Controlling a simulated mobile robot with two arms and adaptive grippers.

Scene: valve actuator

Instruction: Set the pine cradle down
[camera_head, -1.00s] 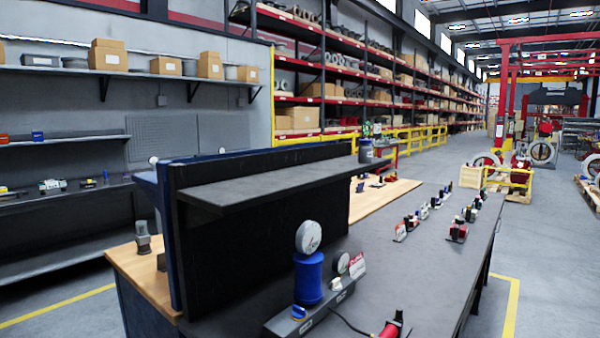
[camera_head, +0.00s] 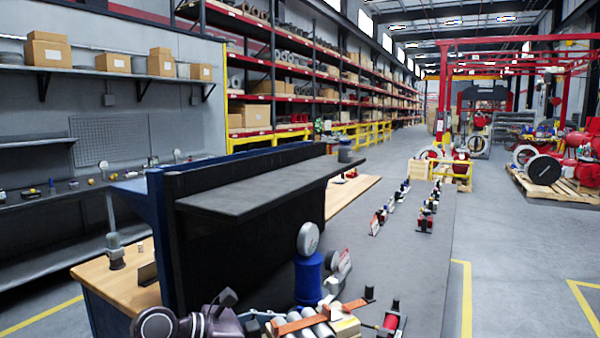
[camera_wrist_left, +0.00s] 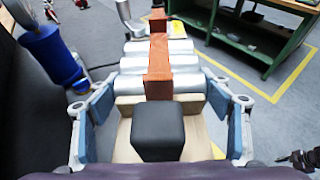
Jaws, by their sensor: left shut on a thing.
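The pine cradle shows as pale wood in the left wrist view (camera_wrist_left: 199,137) and at the bottom of the head view (camera_head: 346,327). Several silver cylinders (camera_wrist_left: 178,63) lie across it under an orange strap (camera_wrist_left: 159,68). My left gripper (camera_wrist_left: 158,108) has its two blue-padded fingers on either side of the cradle and is shut on it. A black block (camera_wrist_left: 157,131) stands in front of the wood between the fingers. In the head view the cradle is over or close to the dark bench top (camera_head: 405,262); I cannot tell whether it touches. My right gripper does not show.
A blue cylinder with a round gauge (camera_head: 308,278) stands just left of the cradle. A raised dark shelf (camera_head: 260,190) runs along the bench. Rows of small parts (camera_head: 380,218) stand farther back. A red-and-black item (camera_head: 391,322) is close right.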

